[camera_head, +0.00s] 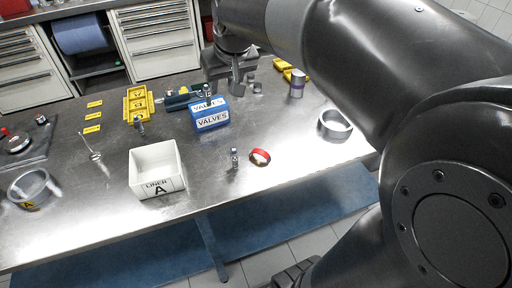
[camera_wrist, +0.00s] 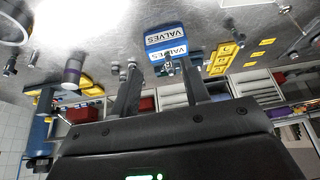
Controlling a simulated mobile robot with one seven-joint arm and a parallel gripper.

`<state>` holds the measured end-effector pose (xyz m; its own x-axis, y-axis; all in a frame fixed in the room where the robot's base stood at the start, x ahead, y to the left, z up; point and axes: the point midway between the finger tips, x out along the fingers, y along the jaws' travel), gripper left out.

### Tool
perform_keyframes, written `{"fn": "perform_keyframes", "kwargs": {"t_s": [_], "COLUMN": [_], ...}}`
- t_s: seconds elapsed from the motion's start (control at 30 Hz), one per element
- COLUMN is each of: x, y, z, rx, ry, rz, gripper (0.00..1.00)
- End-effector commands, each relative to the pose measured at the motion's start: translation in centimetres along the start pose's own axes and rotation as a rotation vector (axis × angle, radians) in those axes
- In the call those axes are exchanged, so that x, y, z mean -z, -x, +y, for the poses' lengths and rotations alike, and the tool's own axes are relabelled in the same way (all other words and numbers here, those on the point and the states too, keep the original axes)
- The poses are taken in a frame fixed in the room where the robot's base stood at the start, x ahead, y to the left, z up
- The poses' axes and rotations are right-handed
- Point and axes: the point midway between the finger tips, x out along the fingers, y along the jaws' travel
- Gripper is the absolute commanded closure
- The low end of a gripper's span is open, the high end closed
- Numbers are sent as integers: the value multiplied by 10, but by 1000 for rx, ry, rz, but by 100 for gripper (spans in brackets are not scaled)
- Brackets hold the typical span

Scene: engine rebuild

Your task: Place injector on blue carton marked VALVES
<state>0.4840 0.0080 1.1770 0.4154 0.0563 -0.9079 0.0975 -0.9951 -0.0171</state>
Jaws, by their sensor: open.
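The blue carton (camera_head: 211,122) marked VALVES stands on the steel bench. It also shows in the wrist view (camera_wrist: 165,38), beyond the fingertips. A small dark metal part, which looks like the injector (camera_head: 207,92), is at the top of the carton; in the wrist view it shows as a small metal piece (camera_wrist: 168,68) at the carton's edge. My gripper (camera_head: 246,87) is to the right of the carton and behind it in the head view. Its fingers (camera_wrist: 157,66) are apart, with nothing clearly gripped between them. Exact contact between injector and carton is hard to tell.
A white box marked LINER A (camera_head: 158,171) stands front left of the carton. Bench front is mostly clear.

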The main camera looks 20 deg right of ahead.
Motion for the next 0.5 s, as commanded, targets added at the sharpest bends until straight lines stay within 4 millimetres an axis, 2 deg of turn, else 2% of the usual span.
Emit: {"fn": "perform_keyframes", "kwargs": {"t_s": [0.03,0.2,0.4,0.5], "x": [-20,-85,-155,-178], "y": [11,29,35,33], "z": [-1,-5,-8,-9], "rx": [-3,-19,-40,-50], "ry": [-8,-32,-61,-70], "rz": [11,29,49,56], "gripper": [58,58,58,58]}}
